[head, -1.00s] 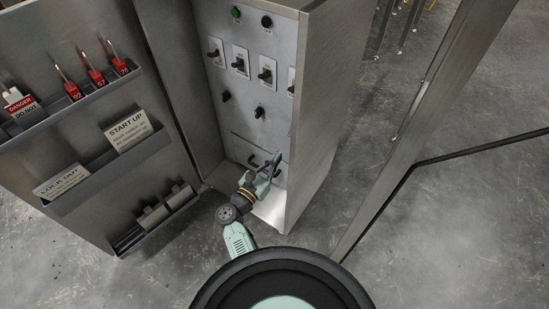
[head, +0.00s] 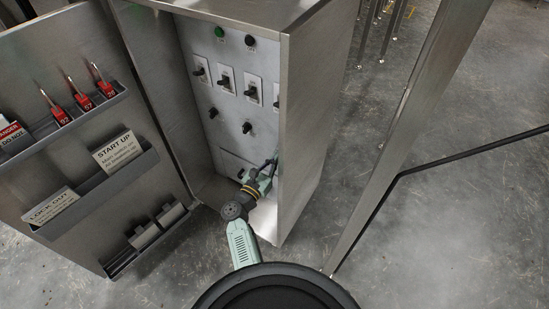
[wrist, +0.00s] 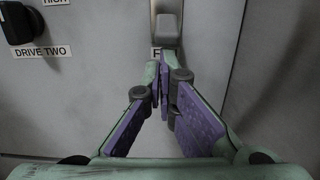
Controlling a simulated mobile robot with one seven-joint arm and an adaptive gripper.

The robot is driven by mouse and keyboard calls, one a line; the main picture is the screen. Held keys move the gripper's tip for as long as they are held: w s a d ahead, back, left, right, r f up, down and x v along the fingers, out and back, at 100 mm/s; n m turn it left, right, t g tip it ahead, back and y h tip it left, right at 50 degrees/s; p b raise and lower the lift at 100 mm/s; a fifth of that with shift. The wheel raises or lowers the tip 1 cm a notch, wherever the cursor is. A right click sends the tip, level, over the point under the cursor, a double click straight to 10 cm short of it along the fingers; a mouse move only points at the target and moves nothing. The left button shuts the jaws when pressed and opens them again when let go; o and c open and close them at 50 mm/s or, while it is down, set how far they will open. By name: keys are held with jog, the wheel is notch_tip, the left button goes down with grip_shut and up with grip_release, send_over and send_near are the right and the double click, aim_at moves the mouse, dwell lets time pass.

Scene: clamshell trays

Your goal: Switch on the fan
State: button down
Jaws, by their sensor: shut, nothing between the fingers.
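In the wrist view, a grey switch lever (wrist: 167,30) sits on a plate on the panel, straight ahead of my fingertips. The label below it shows only an "F"; my fingers hide the rest. My gripper (wrist: 163,68), with green links and purple pads, is shut and empty. Its tips are just below the lever in the picture; I cannot tell whether they touch the panel. In the head view, my gripper (head: 268,168) is low inside the open cabinet (head: 312,130), close to its right side wall, and the lever is not clearly seen.
A black knob (wrist: 18,22) marked DRIVE TWO is left of my fingers. Several switches, knobs and a green button (head: 219,32) are higher on the panel. The open door (head: 75,130) on the left carries racks with tags and cards. A metal post (head: 410,140) stands on the right.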

jog(key=shift+s+r+p, duration=0.1)
jog(key=shift+r+p, duration=0.15)
jog(key=shift+p, duration=0.2)
jog(key=shift+s+a+r+g+y+p, duration=0.1)
jog(key=shift+s+r+g+y+p, duration=0.15)
jog(key=shift+g+p, duration=0.5)
jog(key=shift+p, duration=0.3)
jog(key=shift+s+a+r+p, duration=0.2)
jog(key=shift+s+r, duration=0.05)
jog(key=shift+r, duration=0.3)
jog(key=shift+s+a+r+p, duration=0.15)
jog(key=shift+s+r+p, duration=0.1)
jog(key=shift+r, duration=0.25)
jog(key=v, duration=1.2)
